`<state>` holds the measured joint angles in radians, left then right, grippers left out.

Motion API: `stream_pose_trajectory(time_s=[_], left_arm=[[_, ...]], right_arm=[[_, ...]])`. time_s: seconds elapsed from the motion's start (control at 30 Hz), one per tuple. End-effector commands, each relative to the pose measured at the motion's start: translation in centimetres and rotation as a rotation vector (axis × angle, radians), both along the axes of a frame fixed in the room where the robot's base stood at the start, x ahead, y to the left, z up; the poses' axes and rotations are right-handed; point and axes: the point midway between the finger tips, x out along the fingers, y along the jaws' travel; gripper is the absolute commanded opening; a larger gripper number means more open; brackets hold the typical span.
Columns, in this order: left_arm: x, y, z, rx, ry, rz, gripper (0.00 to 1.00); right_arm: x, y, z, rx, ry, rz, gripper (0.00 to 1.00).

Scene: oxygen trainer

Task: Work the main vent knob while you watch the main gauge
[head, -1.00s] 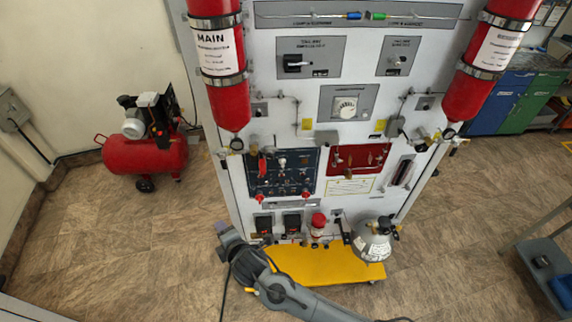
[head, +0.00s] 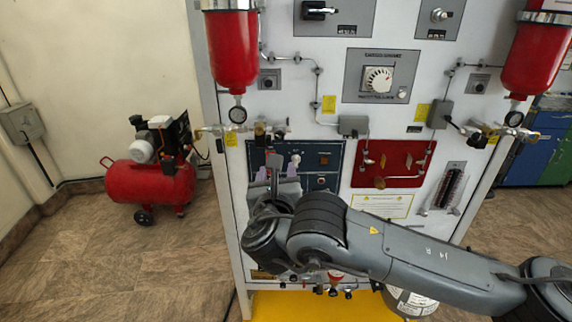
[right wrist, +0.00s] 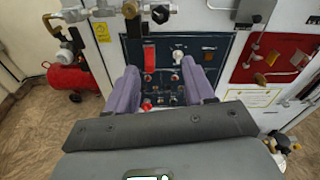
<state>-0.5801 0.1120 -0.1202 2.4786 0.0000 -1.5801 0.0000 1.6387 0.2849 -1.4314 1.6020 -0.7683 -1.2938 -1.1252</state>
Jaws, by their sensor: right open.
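The blue control panel (head: 330,152) is on the front of the white trainer. My right gripper (head: 276,168) is in front of it, open, covering its lower left part in the head view. In the right wrist view my open right gripper (right wrist: 160,72) has its two purple fingers apart with nothing held. Between and beyond them are a red lever (right wrist: 149,57), a white knob (right wrist: 178,55) and a small red knob (right wrist: 147,104). I cannot tell which is the main vent knob. My left gripper is out of view.
A red panel (head: 400,150) sits right of the blue one. Brass valves and pipes (head: 262,128) stick out above the blue panel. A red compressor (head: 150,183) stands on the floor at left. A yellow base (head: 300,308) lies below the trainer.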

Motion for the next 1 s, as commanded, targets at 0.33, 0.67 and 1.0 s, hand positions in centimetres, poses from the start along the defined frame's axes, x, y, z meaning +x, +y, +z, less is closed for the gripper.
stream_pose_trajectory(time_s=[0.33, 0.67, 1.0], left_arm=[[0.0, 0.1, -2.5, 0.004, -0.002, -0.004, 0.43], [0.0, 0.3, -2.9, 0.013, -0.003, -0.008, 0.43], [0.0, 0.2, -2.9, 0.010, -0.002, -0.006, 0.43]], right_arm=[[0.7, -0.3, 3.4, 0.002, -0.090, -0.005, 0.53], [5.7, -0.4, 3.5, 0.002, -0.092, -0.004, 0.53], [9.6, -0.4, 3.4, 0.002, -0.089, -0.002, 0.53]])
